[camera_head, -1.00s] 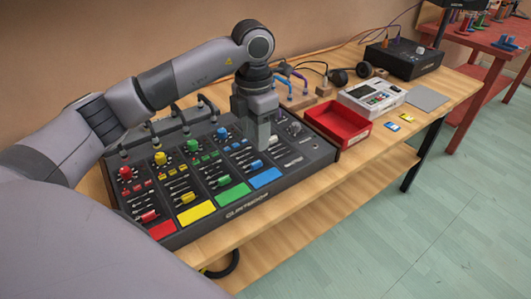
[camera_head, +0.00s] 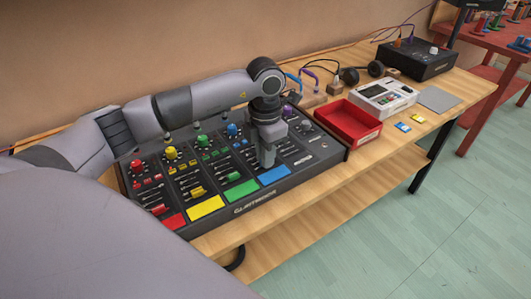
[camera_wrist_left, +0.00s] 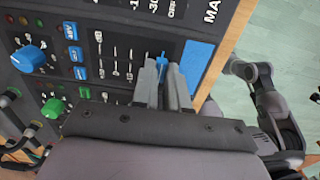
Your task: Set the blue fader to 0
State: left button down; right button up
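The dark mixer console (camera_head: 318,147) lies on the wooden bench, with red, yellow, green and blue channels. My left gripper (camera_head: 266,160) points down at the blue channel, just above the blue pad (camera_head: 274,176), and hides the blue fader in the head view. In the left wrist view, the blue fader cap (camera_wrist_left: 162,61) shows between the fingertips of my left gripper (camera_wrist_left: 163,72). The fingers are a little apart; whether they touch the cap is unclear. The blue pad (camera_wrist_left: 196,60) lies just beyond, to the right.
A blue knob (camera_head: 232,130) and a green knob (camera_head: 202,141) stand up from the console. An open red tray (camera_head: 362,137) stands right of it, then a white device (camera_head: 402,92) and small cards (camera_head: 417,118). Cables and plugs lie behind.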

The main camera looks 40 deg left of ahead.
aim_at(254, 152)
pick_arm(q)
jog(key=shift+w+a+b, duration=0.2)
jog(key=shift+w+a, duration=0.15)
jog(key=shift+a, duration=0.45)
jog(key=shift+w+a+b, duration=0.25)
jog(key=shift+w+a, duration=0.1)
jog(key=shift+a, duration=0.5)
jog(key=shift+w+a+b, duration=0.2)
jog(key=shift+w+a, duration=0.15)
jog(key=shift+a, duration=0.45)
jog(key=c, duration=1.1)
grip_release()
jog(key=shift+c, duration=0.2)
jog(key=shift+r, duration=0.1)
notch_tip(254, 152, up, 7)
jog(key=shift+s, duration=0.15)
